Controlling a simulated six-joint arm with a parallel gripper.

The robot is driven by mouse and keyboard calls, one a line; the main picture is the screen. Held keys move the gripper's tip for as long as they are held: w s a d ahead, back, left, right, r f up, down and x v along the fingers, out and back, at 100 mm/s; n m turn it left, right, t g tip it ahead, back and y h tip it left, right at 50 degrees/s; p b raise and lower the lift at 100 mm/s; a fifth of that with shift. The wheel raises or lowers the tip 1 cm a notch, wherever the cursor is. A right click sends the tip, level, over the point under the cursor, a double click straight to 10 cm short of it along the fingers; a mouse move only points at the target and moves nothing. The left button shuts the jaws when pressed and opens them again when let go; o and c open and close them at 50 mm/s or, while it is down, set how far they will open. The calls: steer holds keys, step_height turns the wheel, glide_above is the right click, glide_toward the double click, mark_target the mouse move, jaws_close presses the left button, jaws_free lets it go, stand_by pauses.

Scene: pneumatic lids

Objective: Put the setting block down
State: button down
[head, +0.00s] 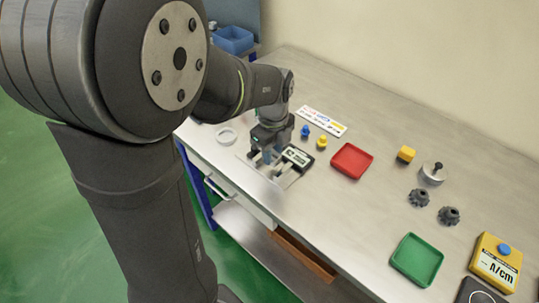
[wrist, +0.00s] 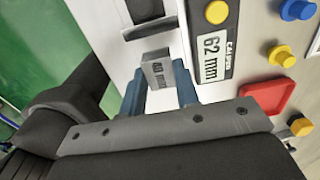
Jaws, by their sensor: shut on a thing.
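The setting block (wrist: 156,72) is a small grey block marked "40 mm" in the wrist view. My gripper (wrist: 159,88) is shut on it, with a blue-grey finger on each side. In the head view my gripper (head: 266,158) points down at the caliper station near the table's front edge, and the block cannot be made out there. The caliper display (wrist: 212,42) reads "62 mm" and has a yellow button; it also shows in the head view (head: 297,156), just right of my gripper. I cannot tell whether the block touches the light plate (wrist: 112,62) below it.
Blue (head: 305,131) and yellow (head: 321,142) knobs stand behind the display. A red tray (head: 351,161) lies to the right. Farther right are a yellow block (head: 405,154), dark gears (head: 419,197) and a green tray (head: 417,260).

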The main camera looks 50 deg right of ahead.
mark_target(273, 155)
steer(key=shift+f, duration=1.45)
steer(key=shift+f, duration=0.15)
steer(key=c, duration=1.1)
jaws_free()
step_height(273, 155, up, 12)
